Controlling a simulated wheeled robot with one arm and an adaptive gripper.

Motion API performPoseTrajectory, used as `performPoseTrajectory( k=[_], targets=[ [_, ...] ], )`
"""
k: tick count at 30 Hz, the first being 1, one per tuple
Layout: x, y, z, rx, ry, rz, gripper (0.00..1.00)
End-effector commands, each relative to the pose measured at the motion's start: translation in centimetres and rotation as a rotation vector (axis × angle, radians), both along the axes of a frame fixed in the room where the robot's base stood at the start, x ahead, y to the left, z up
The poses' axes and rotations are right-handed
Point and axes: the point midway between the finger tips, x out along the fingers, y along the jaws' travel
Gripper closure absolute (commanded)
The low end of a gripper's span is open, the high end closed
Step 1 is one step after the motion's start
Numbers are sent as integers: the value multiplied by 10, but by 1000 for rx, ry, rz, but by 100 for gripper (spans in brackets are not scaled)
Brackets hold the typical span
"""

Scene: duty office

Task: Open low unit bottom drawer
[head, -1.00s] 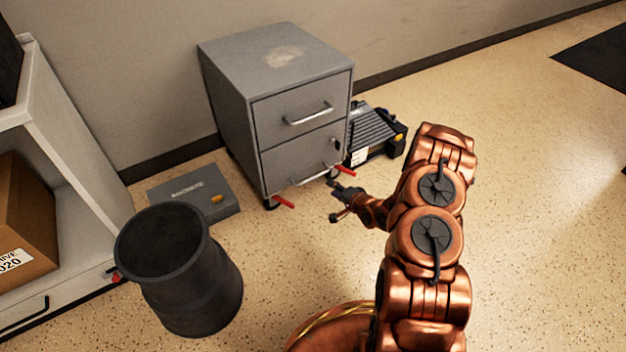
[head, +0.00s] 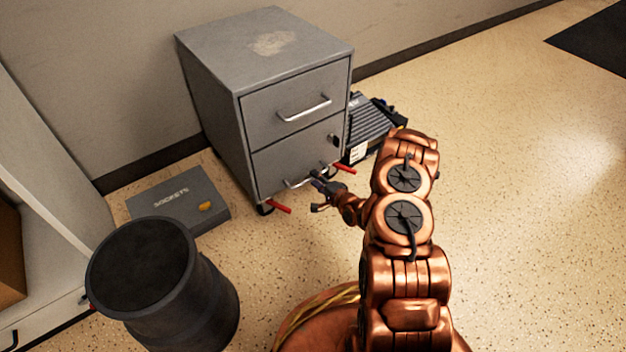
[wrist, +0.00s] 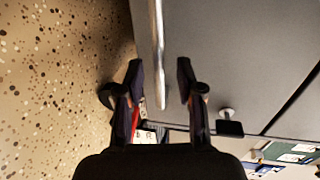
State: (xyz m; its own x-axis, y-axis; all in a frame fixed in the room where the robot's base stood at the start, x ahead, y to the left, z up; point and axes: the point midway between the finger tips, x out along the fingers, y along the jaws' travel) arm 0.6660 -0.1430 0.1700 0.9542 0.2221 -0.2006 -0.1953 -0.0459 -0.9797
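The low unit (head: 200,90) is a grey two-drawer metal cabinet against the wall. Its bottom drawer (head: 275,160) is shut, with a bar handle (head: 300,182) low on its front. My gripper (head: 318,180) is at the right part of that handle. In the wrist view my gripper (wrist: 160,80) is open, with a finger on each side of the bar handle (wrist: 158,50). The fingers are apart from the bar, as far as I can see. The upper drawer (head: 295,105) is also shut.
Red pedals or levers (head: 280,207) stick out at the cabinet's base. A dark bin (head: 165,280) and a grey SOCKETS case (head: 178,200) stand to the left. A dark ribbed box (head: 368,125) lies right of the cabinet. The floor at the right is clear.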

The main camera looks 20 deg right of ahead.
Motion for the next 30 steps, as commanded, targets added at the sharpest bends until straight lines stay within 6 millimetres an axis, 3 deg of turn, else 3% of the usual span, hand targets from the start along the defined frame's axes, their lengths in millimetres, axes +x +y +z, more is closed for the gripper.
performPoseTrajectory(
  k=[6,18,28,30],
  targets=[
    [19,4,-5,-3,-1,2,63],
    [23,5,-5,-1,2,0,64],
    [23,5,-5,-1,2,0,98],
    [23,5,-5,-1,2,0,100]
  ],
)
